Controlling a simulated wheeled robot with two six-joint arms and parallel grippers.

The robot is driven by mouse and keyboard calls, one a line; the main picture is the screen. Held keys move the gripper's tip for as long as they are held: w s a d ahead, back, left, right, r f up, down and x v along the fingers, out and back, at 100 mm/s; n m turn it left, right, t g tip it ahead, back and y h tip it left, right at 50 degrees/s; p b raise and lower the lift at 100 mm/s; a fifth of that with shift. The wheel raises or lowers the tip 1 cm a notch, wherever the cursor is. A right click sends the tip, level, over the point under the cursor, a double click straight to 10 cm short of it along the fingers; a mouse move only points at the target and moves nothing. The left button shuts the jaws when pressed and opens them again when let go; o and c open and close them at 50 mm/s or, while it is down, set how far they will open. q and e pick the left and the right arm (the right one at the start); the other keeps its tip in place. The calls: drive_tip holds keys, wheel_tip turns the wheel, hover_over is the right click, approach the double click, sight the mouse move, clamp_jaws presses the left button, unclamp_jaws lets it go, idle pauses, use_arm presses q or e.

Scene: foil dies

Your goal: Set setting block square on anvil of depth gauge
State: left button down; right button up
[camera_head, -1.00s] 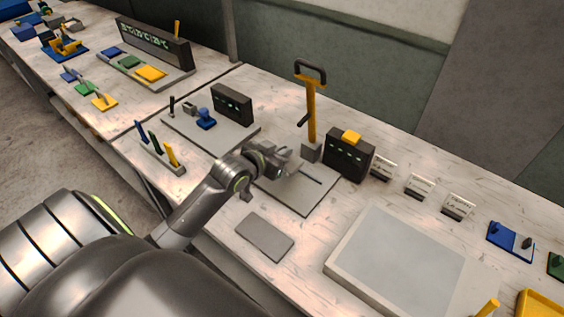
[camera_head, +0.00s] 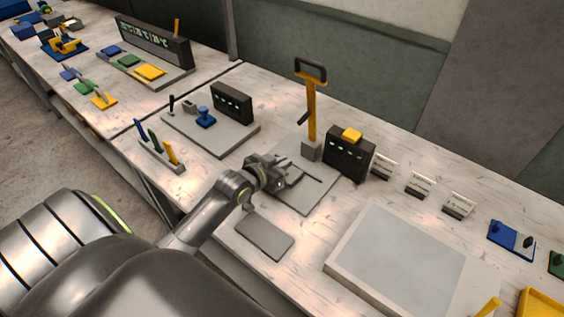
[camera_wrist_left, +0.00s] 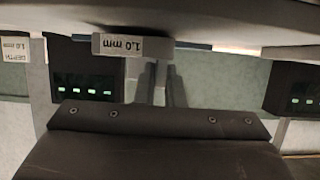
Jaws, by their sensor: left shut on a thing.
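The depth gauge has a grey base plate (camera_head: 309,199), a yellow lever column (camera_head: 312,115) and a dark readout box (camera_head: 347,160) with a yellow top piece. My left gripper (camera_head: 291,176) is over the base plate, in front of the column. In the left wrist view it is shut on the setting block (camera_wrist_left: 132,45), a bar with a white "1.0 mm" label. The block is hard to make out in the head view. I cannot tell whether it touches the anvil, which my gripper partly hides. My right gripper is not in view.
Several small white label cards (camera_head: 420,186) stand right of the gauge. A flat grey pad (camera_head: 264,237) lies in front, and a large pale tray (camera_head: 344,268) lies to the right. Another station's grey plate (camera_head: 226,143) is on the left.

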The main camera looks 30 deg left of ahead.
use_arm(q)
drive_tip(key=shift+f, duration=0.1)
drive_tip(key=c, duration=1.5)
unclamp_jaws()
drive_tip(key=shift+s+f, duration=0.1)
drive_tip(key=shift+f, duration=0.1)
drive_tip(key=shift+r+p, duration=0.4)
drive_tip(key=shift+r, duration=0.25)
drive_tip(key=shift+s+a, duration=0.1)
drive_tip(key=shift+s, duration=0.2)
drive_tip(key=v, duration=1.1)
drive_tip(key=shift+r+b, duration=0.35)
